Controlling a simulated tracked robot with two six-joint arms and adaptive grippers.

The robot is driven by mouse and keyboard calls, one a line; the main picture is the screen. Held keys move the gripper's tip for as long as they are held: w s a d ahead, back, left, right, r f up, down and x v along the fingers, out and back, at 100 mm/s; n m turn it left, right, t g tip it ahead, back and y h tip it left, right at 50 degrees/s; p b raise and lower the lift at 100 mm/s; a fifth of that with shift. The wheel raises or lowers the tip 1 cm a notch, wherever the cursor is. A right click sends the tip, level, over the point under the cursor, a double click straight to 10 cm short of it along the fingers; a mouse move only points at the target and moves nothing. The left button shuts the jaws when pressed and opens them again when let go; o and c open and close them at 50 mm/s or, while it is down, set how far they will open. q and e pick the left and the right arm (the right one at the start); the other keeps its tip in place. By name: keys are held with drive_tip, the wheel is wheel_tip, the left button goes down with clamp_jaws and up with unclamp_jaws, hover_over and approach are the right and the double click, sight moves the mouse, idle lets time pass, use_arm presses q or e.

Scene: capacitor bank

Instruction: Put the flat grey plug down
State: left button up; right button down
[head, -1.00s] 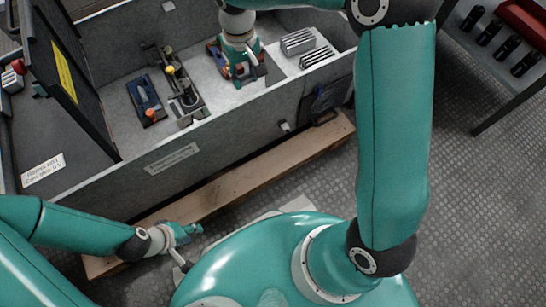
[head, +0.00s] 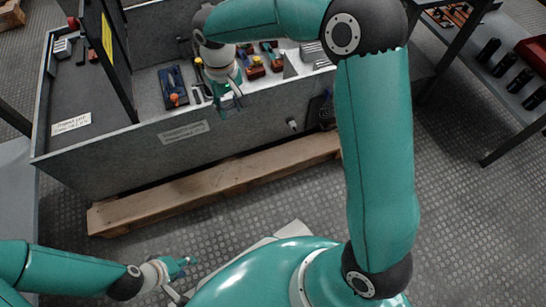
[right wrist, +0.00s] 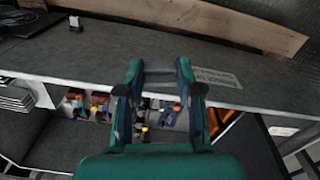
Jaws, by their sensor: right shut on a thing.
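My right gripper (head: 231,98) hangs over the front wall of the grey box in the head view. In the right wrist view its two fingers (right wrist: 159,66) are apart with a thin grey bar between their tips, which looks like the flat grey plug (right wrist: 160,73). The plug cannot be made out in the head view, where the gripper hides it. My left gripper (head: 184,268) is low at the left, empty above the floor; its finger opening is too small to judge.
The grey box (head: 130,160) holds a blue block (head: 173,88), orange-and-blue parts (head: 253,66) and grey finned plates (head: 290,66). A wooden beam (head: 220,178) lies along its front. A dark-framed panel (head: 108,60) rises at its left. A shelf with black cylinders (head: 507,75) stands right. Open floor lies in front.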

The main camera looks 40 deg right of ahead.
drive_tip(key=shift+d+f, duration=0.15)
drive_tip(key=shift+d, duration=0.3)
drive_tip(key=d+f+n+p, duration=0.8)
drive_tip(key=d+f+n, duration=0.25)
drive_tip(key=f, duration=0.25)
drive_tip(key=f+b, duration=0.1)
drive_tip(key=f, duration=0.4)
drive_tip(key=f+b, duration=0.2)
drive_tip(key=f, duration=0.4)
drive_tip(key=s+f+b, duration=0.1)
drive_tip(key=f, duration=0.4)
drive_tip(key=shift+d+f+b, duration=0.25)
drive_tip(key=shift+d+b, duration=0.05)
drive_tip(key=shift+b, duration=0.1)
drive_tip(key=shift+f+b, duration=0.75)
drive_tip(key=shift+f, duration=1.65)
drive_tip(key=shift+f, duration=0.1)
drive_tip(key=shift+f+b, duration=0.45)
drive_tip(key=shift+b, duration=0.2)
drive_tip(key=c, duration=0.7)
unclamp_jaws()
drive_tip(key=shift+c, duration=0.2)
